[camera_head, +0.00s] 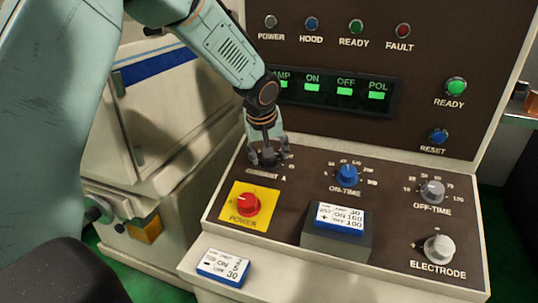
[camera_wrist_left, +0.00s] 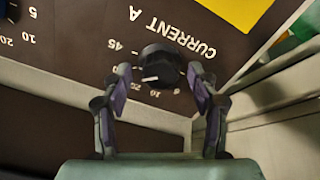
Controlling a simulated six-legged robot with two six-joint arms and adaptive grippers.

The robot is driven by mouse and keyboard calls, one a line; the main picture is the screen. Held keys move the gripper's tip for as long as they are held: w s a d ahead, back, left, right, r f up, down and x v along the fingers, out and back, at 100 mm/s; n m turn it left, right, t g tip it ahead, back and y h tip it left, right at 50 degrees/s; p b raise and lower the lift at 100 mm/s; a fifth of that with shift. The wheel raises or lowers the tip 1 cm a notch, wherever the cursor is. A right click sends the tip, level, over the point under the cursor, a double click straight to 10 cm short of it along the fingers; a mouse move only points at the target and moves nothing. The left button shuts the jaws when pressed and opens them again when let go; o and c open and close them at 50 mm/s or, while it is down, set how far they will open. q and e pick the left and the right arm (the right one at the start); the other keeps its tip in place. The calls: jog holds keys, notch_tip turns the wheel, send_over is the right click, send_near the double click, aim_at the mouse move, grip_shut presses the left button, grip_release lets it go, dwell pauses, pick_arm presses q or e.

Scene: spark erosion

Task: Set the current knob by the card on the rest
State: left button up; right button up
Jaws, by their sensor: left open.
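The black current knob (camera_wrist_left: 160,62) is in the left wrist view, beside the upside-down label CURRENT A (camera_wrist_left: 178,32). A white mark shows on the knob's face. My left gripper (camera_wrist_left: 160,74) is open, with one finger on each side of the knob; I cannot tell if they touch it. In the head view my left gripper (camera_head: 268,157) points down at the panel and largely hides the knob. The card (camera_head: 340,216) on the grey rest (camera_head: 335,243) is white and blue, with 30, ON 160 and 100 legible. My right gripper is not in view.
Another card (camera_head: 224,267) lies on the front ledge. The red POWER knob (camera_head: 247,204), blue ON-TIME knob (camera_head: 347,176), grey OFF-TIME knob (camera_head: 432,191) and ELECTRODE knob (camera_head: 438,249) stand on the panel. The upright panel has a green display (camera_head: 345,91).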

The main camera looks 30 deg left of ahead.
pick_arm(q)
jog(key=v, duration=1.1)
jog(key=shift+s+r, duration=0.25)
jog(key=shift+r, duration=0.05)
jog(key=shift+d, duration=0.15)
